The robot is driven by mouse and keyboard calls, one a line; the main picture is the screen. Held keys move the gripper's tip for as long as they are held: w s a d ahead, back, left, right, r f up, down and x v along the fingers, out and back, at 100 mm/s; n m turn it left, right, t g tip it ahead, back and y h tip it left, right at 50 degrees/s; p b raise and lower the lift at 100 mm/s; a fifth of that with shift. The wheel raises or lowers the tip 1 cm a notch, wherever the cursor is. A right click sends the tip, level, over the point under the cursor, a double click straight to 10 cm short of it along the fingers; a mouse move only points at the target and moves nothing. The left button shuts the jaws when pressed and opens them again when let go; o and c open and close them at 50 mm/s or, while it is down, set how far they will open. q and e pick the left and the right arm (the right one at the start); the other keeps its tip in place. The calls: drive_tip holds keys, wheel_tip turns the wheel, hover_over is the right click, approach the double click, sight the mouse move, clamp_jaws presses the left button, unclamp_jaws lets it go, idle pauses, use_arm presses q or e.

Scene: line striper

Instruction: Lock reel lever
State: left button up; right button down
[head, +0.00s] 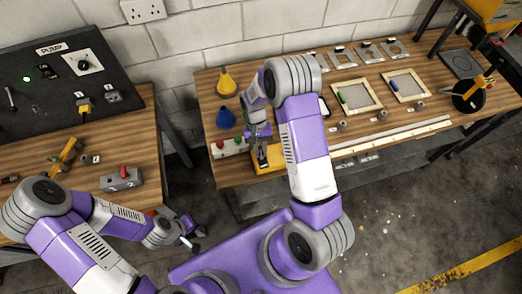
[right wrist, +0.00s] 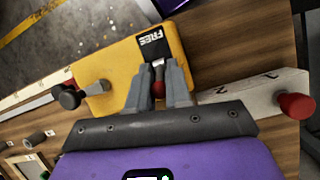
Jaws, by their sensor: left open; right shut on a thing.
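A yellow housing (head: 265,172) sits on the right workbench at its front left; in the right wrist view the yellow housing (right wrist: 112,72) carries a black label reading "FREE" (right wrist: 154,44). My right gripper (head: 262,158) is over it. In the right wrist view the right gripper (right wrist: 159,88) is shut on a small lever (right wrist: 158,70) with a red part between the fingers, beside the label. The fingers hide part of the lever. My left gripper (head: 192,237) is open and empty, low in front of the left bench.
A pale block with a red knob (right wrist: 297,105) stands beside the housing; a dark knob (right wrist: 70,98) is at its other end. Yellow (head: 226,83) and blue (head: 225,118) bottles stand behind. A long white rail (head: 395,136) lies to the right. The left bench (head: 135,150) holds a pump panel (head: 50,95).

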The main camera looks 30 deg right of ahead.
idle(0.4)
drive_tip(key=c, duration=1.1)
unclamp_jaws()
drive_tip(key=v, duration=0.7)
drive_tip(key=shift+w+r+b, duration=0.2)
drive_tip(key=shift+w+b, duration=0.1)
drive_tip(key=shift+b, duration=0.05)
